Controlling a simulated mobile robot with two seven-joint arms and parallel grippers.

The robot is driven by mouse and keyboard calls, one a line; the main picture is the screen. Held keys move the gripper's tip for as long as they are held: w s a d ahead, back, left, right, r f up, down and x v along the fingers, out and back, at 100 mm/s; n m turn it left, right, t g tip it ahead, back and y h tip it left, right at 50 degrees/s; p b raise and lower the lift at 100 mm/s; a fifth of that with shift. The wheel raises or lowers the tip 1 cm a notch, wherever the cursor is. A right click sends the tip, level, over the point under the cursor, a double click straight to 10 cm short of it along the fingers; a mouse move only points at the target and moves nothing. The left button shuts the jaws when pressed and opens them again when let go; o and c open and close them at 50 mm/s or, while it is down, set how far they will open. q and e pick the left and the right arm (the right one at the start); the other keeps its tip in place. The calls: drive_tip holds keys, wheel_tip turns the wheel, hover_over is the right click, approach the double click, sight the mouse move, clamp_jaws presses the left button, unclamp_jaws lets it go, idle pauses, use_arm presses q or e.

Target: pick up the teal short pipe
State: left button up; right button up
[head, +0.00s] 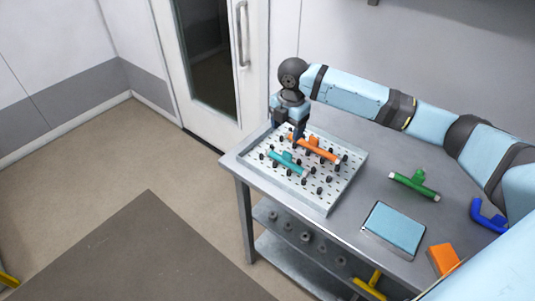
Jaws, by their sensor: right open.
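The teal short pipe (287,164) lies on the pegged white tray (329,204) on the grey table, between black pegs. It has a short stub on its upper side. My right gripper (297,136) is open and points down above the back part of the tray, just behind the teal pipe and close to the orange pipe. I cannot tell whether its fingertips touch anything. My left gripper does not show.
An orange pipe (318,150) lies on the tray behind the teal one. To the right are a green pipe (414,185), a blue bent pipe (486,215), a light blue flat panel (394,229) and an orange block (442,259). Bare table lies between tray and green pipe.

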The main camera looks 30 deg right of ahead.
sight(288, 153)
drive_tip(key=f, duration=0.4)
drive_tip(key=d+f, duration=0.1)
drive_tip(key=f, duration=0.1)
drive_tip(key=shift+w+f+p, duration=0.25)
drive_tip(key=shift+w+p, duration=0.05)
drive_tip(key=shift+w, duration=0.1)
drive_tip(key=shift+s+f+p, duration=0.1)
drive_tip(key=shift+f+p, duration=0.45)
drive_tip(key=shift+f, duration=2.25)
drive_tip(key=shift+c, duration=0.2)
drive_tip(key=c, duration=1)
